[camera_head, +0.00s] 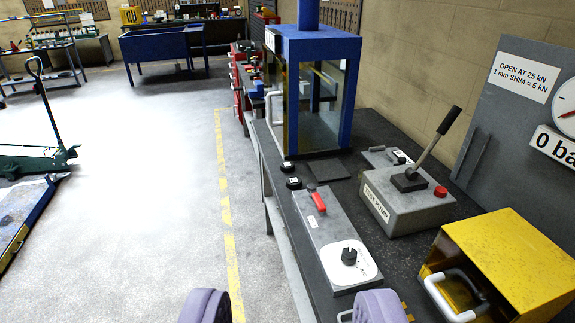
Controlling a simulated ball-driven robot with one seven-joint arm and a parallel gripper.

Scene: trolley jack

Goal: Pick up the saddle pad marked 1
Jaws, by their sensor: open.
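Two small black round pads with white labels lie on the dark bench top (270,144), left of the middle: a rear pad (287,167) and a front pad (293,183). They look like saddle pads, but their marks are too small to read, so I cannot tell which is marked 1. My gripper (291,306) is open and empty. Its two purple fingertips show at the bottom edge, well nearer than the pads and apart from them.
A grey plate with a red lever (318,200) and black knob (349,256) lies in front of the pads. A blue-framed press cabinet (318,100) stands behind. A test pump (400,200) and yellow box (505,262) stand right. Clear floor (160,200) is left.

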